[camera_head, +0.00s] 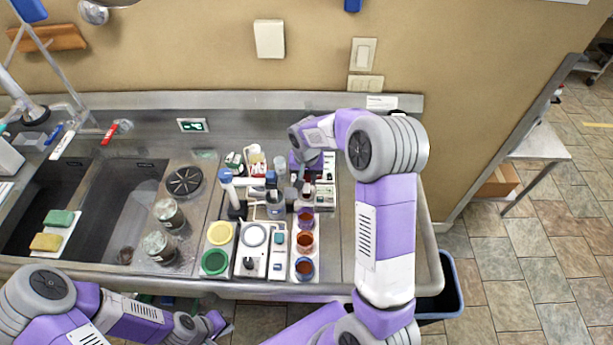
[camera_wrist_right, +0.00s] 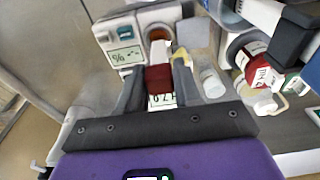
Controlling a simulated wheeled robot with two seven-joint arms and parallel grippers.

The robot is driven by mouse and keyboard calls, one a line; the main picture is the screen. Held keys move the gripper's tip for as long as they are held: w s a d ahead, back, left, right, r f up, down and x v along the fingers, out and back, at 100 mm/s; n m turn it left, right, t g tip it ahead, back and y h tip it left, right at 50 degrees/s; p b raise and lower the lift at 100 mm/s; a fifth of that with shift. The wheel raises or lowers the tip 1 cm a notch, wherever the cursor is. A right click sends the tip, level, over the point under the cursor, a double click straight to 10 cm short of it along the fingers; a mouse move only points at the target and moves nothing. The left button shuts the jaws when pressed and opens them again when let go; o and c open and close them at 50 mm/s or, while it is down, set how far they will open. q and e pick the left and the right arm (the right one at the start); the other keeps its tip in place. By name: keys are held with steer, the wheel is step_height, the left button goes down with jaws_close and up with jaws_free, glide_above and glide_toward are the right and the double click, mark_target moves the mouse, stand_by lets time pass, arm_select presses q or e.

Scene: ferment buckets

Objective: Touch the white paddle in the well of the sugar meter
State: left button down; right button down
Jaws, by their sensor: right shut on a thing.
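My right gripper (camera_head: 305,178) is low over the back right of the counter. In the right wrist view it (camera_wrist_right: 158,85) is shut on a dark red block (camera_wrist_right: 158,76). A white label with dark characters (camera_wrist_right: 163,101) shows just below the block; I cannot tell what it belongs to. Beyond the fingertips stands a white meter (camera_wrist_right: 115,32) with a small display and a round orange-brown well (camera_wrist_right: 158,35), probably the sugar meter. I cannot make out a white paddle for certain, nor whether anything touches the well. My left gripper (camera_head: 214,326) is at the front edge, its jaws unclear.
A grey translucent flap (camera_wrist_right: 192,33), a clear vial (camera_wrist_right: 211,82) and a red-labelled bottle (camera_wrist_right: 250,62) crowd the gripper. In the head view, three cups, a yellow ring (camera_head: 220,233), a green ring (camera_head: 214,262) and a white round-plate device (camera_head: 254,235) stand in front. Sinks lie left.

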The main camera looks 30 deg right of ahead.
steer(key=shift+r+p, duration=1.65)
steer(key=shift+r, duration=1.2)
